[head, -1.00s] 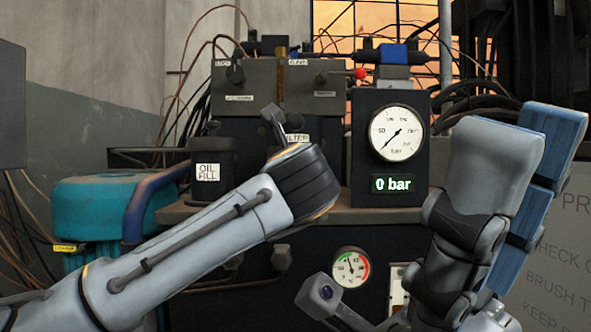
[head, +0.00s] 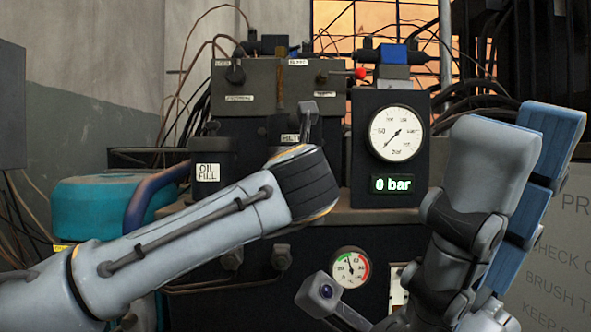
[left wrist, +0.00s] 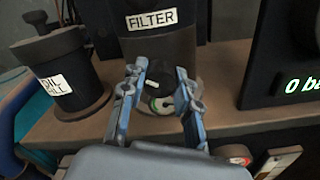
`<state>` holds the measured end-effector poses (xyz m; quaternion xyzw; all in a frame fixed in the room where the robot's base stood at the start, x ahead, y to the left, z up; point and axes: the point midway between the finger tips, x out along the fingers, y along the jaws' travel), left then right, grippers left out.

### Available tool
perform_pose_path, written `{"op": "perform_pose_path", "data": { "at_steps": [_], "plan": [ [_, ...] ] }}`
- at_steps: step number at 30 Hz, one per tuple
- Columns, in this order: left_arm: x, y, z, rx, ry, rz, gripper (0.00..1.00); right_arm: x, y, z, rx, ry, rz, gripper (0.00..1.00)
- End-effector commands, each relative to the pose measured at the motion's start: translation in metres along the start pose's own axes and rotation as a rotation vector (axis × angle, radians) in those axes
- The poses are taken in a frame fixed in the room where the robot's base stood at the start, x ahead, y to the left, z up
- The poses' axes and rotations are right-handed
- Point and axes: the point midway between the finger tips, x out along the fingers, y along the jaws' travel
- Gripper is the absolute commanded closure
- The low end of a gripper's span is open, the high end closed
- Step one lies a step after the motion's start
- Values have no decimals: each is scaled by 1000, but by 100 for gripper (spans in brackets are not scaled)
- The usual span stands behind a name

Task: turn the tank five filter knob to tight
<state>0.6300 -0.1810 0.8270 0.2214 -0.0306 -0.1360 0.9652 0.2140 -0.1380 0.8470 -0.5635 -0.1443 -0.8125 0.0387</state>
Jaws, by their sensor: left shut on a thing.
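A dark filter knob (left wrist: 156,83) with a white mark sits below the FILTER label (left wrist: 152,19) on a dark cylindrical housing (left wrist: 158,46). A ring with a green patch (left wrist: 161,104) shows beneath it. In the left wrist view the blue-grey fingers of my left gripper (left wrist: 161,76) stand on either side of the knob and are shut on it. In the head view my left forearm and wrist hide the knob and this gripper. My right gripper (head: 528,145) is raised at the right of the head view, away from the knob. Its fingers overlap, so their gap cannot be told.
An OIL FILL cap (head: 210,160) stands left of the filter. A pressure dial (head: 396,134) and a "0 bar" display (head: 393,184) are at its right. A red-green gauge (head: 351,268) is below. A teal tank (head: 85,205) is at left. Cables run behind.

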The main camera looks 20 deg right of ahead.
Motion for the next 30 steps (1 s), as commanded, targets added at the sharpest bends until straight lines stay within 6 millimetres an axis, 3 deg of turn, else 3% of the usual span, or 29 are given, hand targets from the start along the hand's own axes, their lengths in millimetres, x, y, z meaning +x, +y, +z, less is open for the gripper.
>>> {"op": "perform_pose_path", "data": {
  "at_steps": [13,14,17,30],
  "plan": [
    [0,1,2,13,-4,1,100,0,0,0,0,0,0,60],
    [0,1,2,13,-4,1,67,0,0,0,0,0,0,60],
    [0,1,1,13,-4,1,47,0,0,0,0,0,0,60],
    [-9,0,1,12,-3,-2,46,0,0,0,1,-2,3,60]
  ]
}}
